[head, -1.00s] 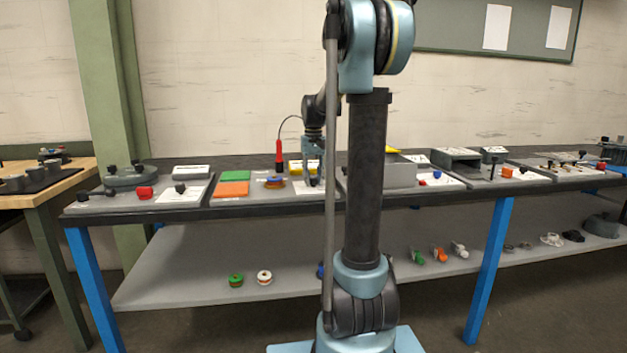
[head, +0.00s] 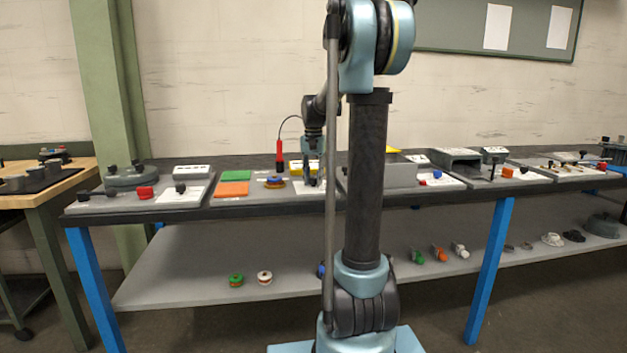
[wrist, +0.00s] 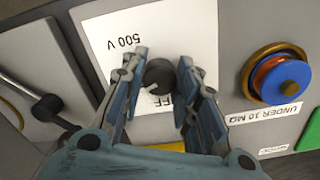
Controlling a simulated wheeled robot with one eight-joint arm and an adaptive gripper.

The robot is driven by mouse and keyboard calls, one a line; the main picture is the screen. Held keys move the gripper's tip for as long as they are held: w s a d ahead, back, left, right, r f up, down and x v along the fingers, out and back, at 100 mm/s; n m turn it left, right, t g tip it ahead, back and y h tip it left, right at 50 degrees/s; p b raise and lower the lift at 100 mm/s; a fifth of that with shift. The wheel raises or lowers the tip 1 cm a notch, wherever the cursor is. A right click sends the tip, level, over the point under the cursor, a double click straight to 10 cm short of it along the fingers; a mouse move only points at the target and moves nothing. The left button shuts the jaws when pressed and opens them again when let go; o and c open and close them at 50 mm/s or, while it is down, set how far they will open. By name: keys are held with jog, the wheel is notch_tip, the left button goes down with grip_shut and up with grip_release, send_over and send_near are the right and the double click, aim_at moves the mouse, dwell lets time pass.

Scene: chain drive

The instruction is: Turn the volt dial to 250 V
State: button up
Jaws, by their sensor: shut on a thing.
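The volt dial (wrist: 159,77) is a dark round knob on a white label plate (wrist: 107,26), with a pale pointer mark on its lower left side. In the wrist view "500 V" reads upside down above left of the knob, and part of "OFF" shows below right. No 250 V mark is readable. My gripper (wrist: 162,70) has one finger on each side of the knob and is shut on it. In the head view my gripper (head: 311,181) is down at the white plate, and the knob is hidden or too small to make out.
A blue and orange round stack (wrist: 283,80) sits right of the dial by an "UNDER 10 MΩ" label. A black lever (wrist: 50,106) is at left. In the head view a red probe (head: 280,153) with a cable stands behind, near green (head: 236,176) and orange pads (head: 231,189).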

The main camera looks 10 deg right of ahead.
aim_at(313, 177)
jog(key=shift+w, duration=0.1)
jog(key=o, duration=1.1)
jog(key=shift+c, duration=0.2)
jog(key=shift+r, duration=0.1)
notch_tip(313, 177, up, 12)
jog(key=s+f+n+t, duration=0.1)
jog(key=s+f+n, duration=0.1)
jog(key=s+f, duration=1.2)
jog(key=s+f+n+t, duration=0.1)
jog(key=s+f+n, duration=0.2)
jog(key=s+f, duration=1.1)
jog(key=s, duration=0.7)
jog(key=shift+d, duration=0.2)
